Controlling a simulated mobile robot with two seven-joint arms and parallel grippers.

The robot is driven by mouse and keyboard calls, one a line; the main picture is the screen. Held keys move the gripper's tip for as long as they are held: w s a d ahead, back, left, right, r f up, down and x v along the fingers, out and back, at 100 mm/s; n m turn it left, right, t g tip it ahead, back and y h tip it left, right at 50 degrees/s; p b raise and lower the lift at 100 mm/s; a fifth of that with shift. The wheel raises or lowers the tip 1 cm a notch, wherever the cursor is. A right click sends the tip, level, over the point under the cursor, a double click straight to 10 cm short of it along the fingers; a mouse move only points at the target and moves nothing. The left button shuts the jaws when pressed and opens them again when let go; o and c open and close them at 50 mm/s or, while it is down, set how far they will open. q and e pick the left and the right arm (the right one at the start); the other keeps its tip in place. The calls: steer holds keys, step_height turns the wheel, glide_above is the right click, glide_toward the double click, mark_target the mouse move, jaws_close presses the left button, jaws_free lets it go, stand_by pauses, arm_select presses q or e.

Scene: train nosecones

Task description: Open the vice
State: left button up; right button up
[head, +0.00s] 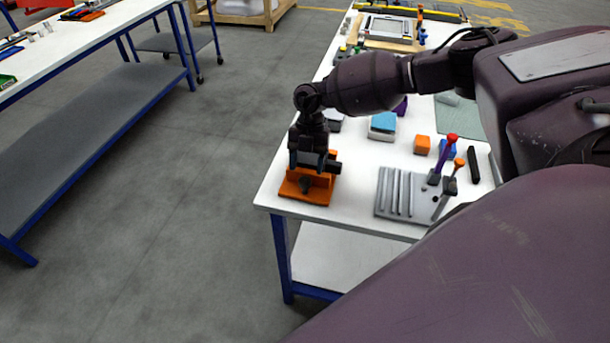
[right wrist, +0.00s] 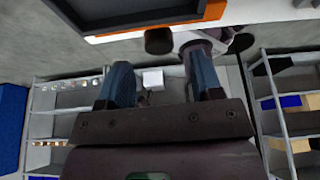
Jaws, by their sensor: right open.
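The orange vice (head: 294,187) stands at the near left corner of the white table, with a dark handle on its front. My right gripper (head: 308,161) is right at the vice in the head view, with the gripper covering its upper part. In the right wrist view the two blue fingers (right wrist: 162,78) are apart with nothing held between them. A dark-knobbed bar with a pale middle, seemingly the vice handle (right wrist: 159,41), lies just beyond the fingertips. I cannot tell whether the fingers touch it, nor how wide the vice jaws stand. My left gripper is not in view.
A grey grooved block (head: 392,190) with upright tools stands right of the vice. Orange and blue blocks (head: 422,145) lie behind it. The white table (head: 350,208) ends close to the vice at the left and front. Open floor (head: 190,200) lies left.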

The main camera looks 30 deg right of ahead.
mark_target(306, 180)
steer(key=shift+x, duration=1.95)
steer(key=c, duration=0.9)
steer(key=shift+w+n+g+h, duration=0.1)
steer(key=shift+n+g+h, duration=0.35)
steer(key=shift+n, duration=1.05)
steer(key=o, duration=0.9)
steer(key=shift+a, duration=0.1)
